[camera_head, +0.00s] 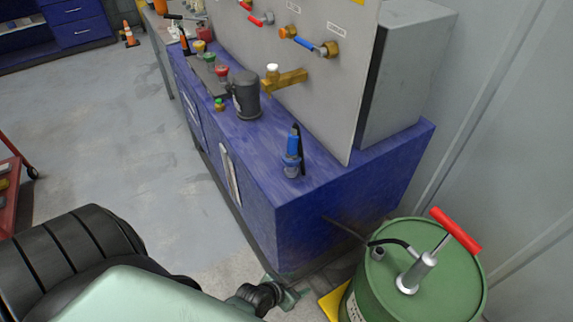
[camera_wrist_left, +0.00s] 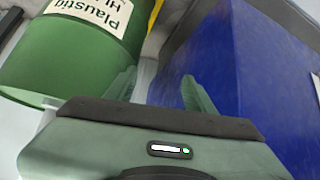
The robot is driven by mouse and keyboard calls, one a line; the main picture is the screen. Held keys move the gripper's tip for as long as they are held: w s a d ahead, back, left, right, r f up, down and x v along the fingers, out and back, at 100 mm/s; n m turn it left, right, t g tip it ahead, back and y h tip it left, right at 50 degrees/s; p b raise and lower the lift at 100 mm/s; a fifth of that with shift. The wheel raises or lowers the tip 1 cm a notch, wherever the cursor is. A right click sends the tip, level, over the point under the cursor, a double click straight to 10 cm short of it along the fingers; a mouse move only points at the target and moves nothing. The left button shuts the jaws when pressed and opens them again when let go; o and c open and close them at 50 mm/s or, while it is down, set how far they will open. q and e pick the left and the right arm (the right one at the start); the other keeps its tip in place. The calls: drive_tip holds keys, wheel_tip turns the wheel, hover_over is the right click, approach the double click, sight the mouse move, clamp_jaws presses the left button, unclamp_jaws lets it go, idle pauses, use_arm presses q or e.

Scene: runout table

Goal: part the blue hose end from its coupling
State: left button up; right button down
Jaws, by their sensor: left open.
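The blue hose end (camera_head: 293,145) stands upright on the blue bench near its front right corner, with a dark piece beside it. A grey-blue part below it, which looks like its coupling (camera_head: 291,168), rests on the bench top; the two appear joined. My left gripper (camera_head: 287,297) is low beside the bench end, near the floor, well below and apart from the hose end. In the left wrist view my left gripper (camera_wrist_left: 160,92) has its fingers spread with nothing between them. The hose end does not show there. My right gripper is not in view.
A green drum (camera_head: 420,285) with a red-handled pump (camera_head: 455,230) stands right of my left gripper. The blue bench (camera_head: 330,205) carries a dark grey cylinder (camera_head: 246,95) and a panel with valves (camera_head: 330,90). Open floor (camera_head: 120,130) lies to the left.

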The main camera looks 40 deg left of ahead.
use_arm(q)
drive_tip(key=w+a+r+t, duration=0.1)
drive_tip(key=w+r+t, duration=0.1)
drive_tip(key=w+r, duration=0.35)
drive_tip(key=w+r+t, duration=0.1)
drive_tip(key=w+r, duration=0.1)
drive_tip(key=r, duration=0.6)
drive_tip(key=n+t+y+p, duration=0.2)
drive_tip(key=n+t+y, duration=0.3)
drive_tip(key=t+y, duration=0.15)
approach(291, 152)
drive_tip(key=w, duration=0.4)
drive_tip(key=shift+y, duration=0.35)
drive_tip(key=x, duration=0.3)
drive_tip(key=a+x, duration=0.1)
drive_tip(key=x, duration=0.2)
drive_tip(key=shift+w+a, duration=0.3)
drive_tip(key=shift+w, duration=0.35)
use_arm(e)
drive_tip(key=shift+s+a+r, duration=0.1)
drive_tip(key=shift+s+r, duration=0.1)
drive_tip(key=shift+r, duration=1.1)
